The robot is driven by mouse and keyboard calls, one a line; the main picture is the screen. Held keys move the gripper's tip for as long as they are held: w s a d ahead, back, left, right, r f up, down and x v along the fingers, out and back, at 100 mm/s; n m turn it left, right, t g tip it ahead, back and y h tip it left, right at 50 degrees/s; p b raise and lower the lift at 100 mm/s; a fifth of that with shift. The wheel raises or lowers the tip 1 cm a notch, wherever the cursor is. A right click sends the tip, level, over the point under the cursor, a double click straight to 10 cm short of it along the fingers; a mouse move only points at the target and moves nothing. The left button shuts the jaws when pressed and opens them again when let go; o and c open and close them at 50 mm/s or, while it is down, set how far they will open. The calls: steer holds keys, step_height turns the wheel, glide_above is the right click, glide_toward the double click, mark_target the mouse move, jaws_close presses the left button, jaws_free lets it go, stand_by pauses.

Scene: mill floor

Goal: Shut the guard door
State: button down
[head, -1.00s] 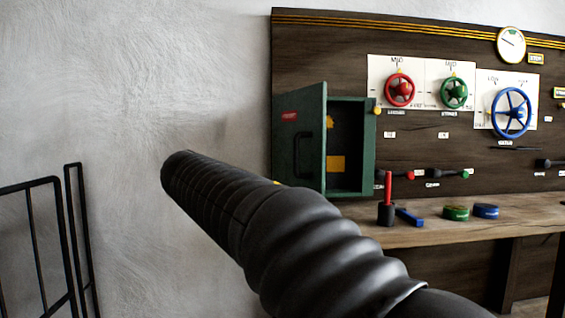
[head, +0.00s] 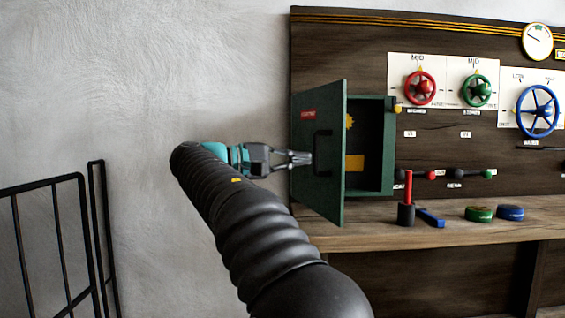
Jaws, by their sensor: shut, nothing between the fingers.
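The guard door (head: 319,190) is a green panel with a red label and a dark bar handle (head: 322,153). It stands open, swung out to the left of its green box (head: 389,145). The box's dark inside shows, with yellow parts in it. My gripper (head: 308,158) is shut and empty. Its tips are at the outer face of the door, close to the handle. I cannot tell whether they touch it.
A wooden bench (head: 440,229) runs below the panel. A red-handled lever (head: 407,195), a blue bar (head: 431,218), a green disc (head: 479,213) and a blue disc (head: 510,212) are on it. A black metal railing (head: 60,240) stands at the left. Bare wall lies between.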

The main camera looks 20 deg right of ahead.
mark_target(340, 157)
steer(key=d, duration=0.7)
steer(key=shift+d, duration=0.25)
steer(key=shift+d, duration=0.1)
